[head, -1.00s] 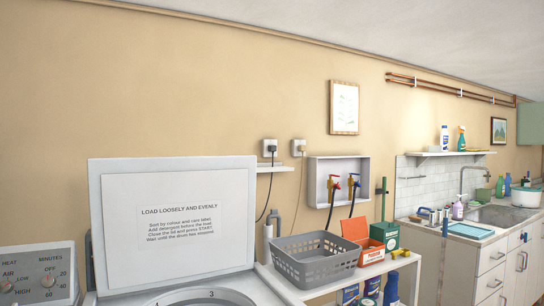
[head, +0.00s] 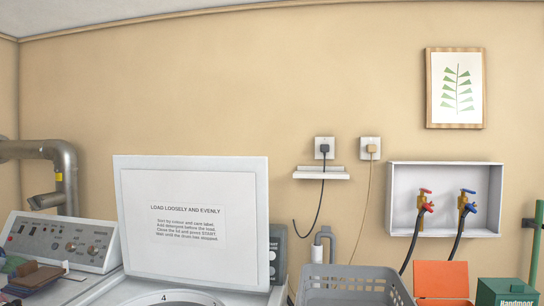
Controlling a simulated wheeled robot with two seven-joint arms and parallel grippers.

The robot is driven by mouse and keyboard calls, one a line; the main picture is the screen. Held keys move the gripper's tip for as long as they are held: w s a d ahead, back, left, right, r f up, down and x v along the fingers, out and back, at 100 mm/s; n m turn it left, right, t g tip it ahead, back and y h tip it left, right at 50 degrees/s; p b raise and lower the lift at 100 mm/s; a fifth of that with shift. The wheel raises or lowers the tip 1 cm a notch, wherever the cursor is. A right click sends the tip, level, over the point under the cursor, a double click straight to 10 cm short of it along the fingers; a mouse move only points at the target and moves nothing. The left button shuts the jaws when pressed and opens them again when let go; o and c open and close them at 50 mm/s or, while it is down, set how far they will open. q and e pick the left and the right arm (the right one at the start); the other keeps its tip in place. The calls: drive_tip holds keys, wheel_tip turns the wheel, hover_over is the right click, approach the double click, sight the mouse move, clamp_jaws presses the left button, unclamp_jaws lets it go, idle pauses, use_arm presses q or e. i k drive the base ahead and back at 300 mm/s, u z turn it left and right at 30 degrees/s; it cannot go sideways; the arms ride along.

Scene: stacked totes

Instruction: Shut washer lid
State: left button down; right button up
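The washer lid (head: 245,230) is a white panel with a printed instruction label, standing upright and open at the back of the washer (head: 105,291). The round drum opening (head: 165,300) shows in part at the bottom edge of the head view, below the lid. A dark control panel (head: 277,255) shows just behind the lid's right edge. Neither of my grippers is in view.
A dryer console (head: 70,241) with knobs is at the left, with folded cloths (head: 33,275) in front of it. A grey basket (head: 350,285), an orange box (head: 441,280) and a green box (head: 506,292) stand at the right. A metal duct (head: 66,170) runs along the left wall.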

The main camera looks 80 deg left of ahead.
sight(193, 220)
drive_tip(key=u, duration=1.05)
drive_tip(key=i, duration=1.15)
drive_tip(key=u, duration=1.1)
